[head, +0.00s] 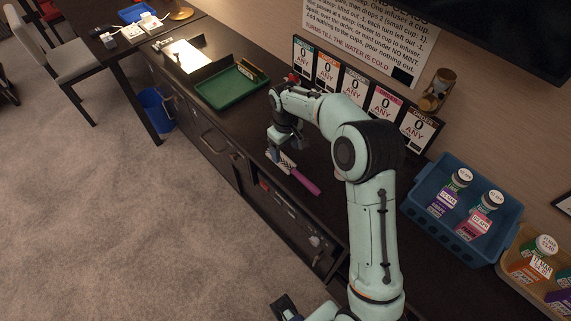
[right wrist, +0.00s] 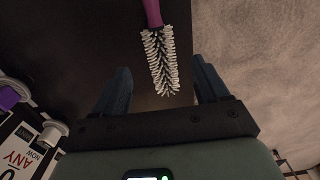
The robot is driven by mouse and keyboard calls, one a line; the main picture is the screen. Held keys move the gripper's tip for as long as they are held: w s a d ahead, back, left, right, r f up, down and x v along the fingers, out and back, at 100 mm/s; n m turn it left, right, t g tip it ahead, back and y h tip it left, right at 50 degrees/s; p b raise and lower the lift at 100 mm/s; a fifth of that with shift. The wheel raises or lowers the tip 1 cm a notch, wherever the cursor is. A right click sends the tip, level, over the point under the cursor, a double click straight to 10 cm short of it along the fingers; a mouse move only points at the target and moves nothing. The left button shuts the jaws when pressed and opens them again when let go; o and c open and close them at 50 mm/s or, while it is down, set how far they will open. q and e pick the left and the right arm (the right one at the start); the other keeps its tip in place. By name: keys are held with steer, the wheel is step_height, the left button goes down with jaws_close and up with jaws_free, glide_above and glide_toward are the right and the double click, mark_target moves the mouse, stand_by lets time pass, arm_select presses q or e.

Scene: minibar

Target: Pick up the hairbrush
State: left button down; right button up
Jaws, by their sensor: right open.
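The hairbrush has a magenta handle (head: 304,182) and pale bristles on a dark head. It lies on the dark counter near its front edge. In the right wrist view its bristled head (right wrist: 161,62) points toward my jaws, and the handle runs out of the top of the picture. My right gripper (head: 282,151) is over the bristled end, partly hidden by its own wrist. In the right wrist view the right gripper (right wrist: 162,88) is open, with a finger on each side of the bristle tip and nothing held. A dark part at the bottom of the head view may be my left gripper; its jaws are unclear.
A green tray (head: 232,91) lies on the counter farther left. Several cards (head: 327,69) stand along the wall. A blue basket (head: 421,208) with bottles and a tan basket (head: 518,280) stand at right. An hourglass (head: 436,91) shows near the cards.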

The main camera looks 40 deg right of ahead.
mark_target(285, 160)
steer(key=shift+w+f, duration=0.1)
steer(key=shift+f, duration=2.9)
steer(key=c, duration=1.3)
steer(key=shift+r, duration=0.15)
